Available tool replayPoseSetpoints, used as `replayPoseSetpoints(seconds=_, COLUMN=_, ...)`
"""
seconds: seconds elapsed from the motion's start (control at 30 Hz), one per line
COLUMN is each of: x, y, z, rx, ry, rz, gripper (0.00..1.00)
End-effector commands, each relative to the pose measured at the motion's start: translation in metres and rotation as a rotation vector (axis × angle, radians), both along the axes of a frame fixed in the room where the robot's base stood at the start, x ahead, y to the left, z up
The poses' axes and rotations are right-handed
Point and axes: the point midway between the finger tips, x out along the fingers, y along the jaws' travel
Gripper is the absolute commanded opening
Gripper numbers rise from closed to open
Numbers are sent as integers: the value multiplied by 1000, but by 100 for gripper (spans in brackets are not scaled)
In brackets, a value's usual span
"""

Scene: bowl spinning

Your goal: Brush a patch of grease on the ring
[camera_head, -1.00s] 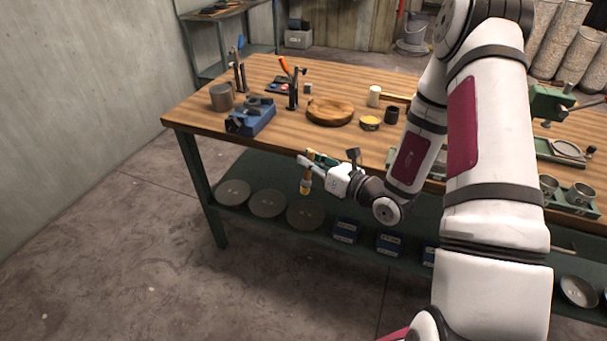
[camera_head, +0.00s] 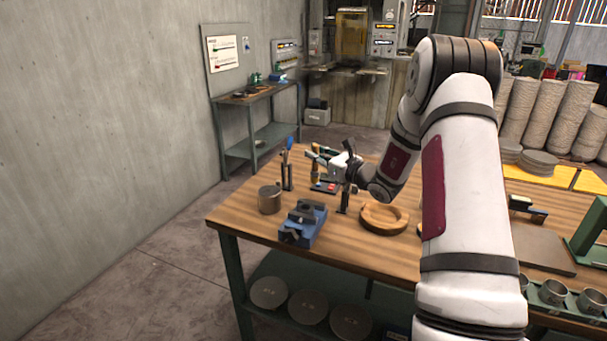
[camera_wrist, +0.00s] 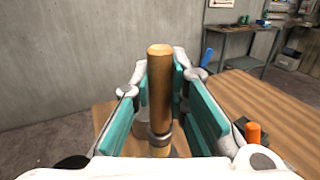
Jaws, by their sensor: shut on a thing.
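My gripper (camera_head: 318,153) is shut on a wooden-handled brush (camera_wrist: 160,92), which stands upright between the teal finger pads. In the head view the brush (camera_head: 315,168) hangs down from the fingers, above the back left of the bench. Its bristles cannot be made out. A round wooden piece with a raised rim (camera_head: 384,229), likely the ring, lies flat on the bench to the right of and nearer than my gripper. No grease can be made out on it. The brush is well apart from it.
A blue vise (camera_head: 303,228) and a grey metal cylinder (camera_head: 269,200) stand on the bench's left part. Upright tool holders stand at the left (camera_head: 288,178) and close to my gripper (camera_head: 344,198). An orange handle (camera_wrist: 253,133) shows in the wrist view. Bare bench top (camera_head: 250,231) lies at front left.

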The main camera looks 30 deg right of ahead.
Motion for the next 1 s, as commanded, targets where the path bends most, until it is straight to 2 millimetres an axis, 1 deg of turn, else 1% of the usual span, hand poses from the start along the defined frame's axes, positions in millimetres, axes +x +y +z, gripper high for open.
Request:
replayPoseSetpoints(seconds=0.03, x=-1, y=-5, z=6, rx=-5, ry=-3, rz=-6, gripper=0)
replayPoseSetpoints(seconds=0.1, x=0, y=-8, z=9, rx=-10, ry=-6, rz=-10, gripper=0)
replayPoseSetpoints(seconds=0.23, x=0, y=-10, z=7, rx=-11, ry=-6, rz=-12, gripper=0)
replayPoseSetpoints(seconds=0.37, x=1, y=-10, z=-2, rx=-10, ry=-5, rz=-12, gripper=0)
replayPoseSetpoints(seconds=0.7, x=1, y=-9, z=-36, rx=-10, ry=-5, rz=-12, gripper=0)
replayPoseSetpoints(seconds=0.8, x=1, y=-9, z=-39, rx=-10, ry=-6, rz=-11, gripper=0)
replayPoseSetpoints(seconds=1.0, x=0, y=-9, z=-39, rx=-11, ry=-7, rz=-11, gripper=0)
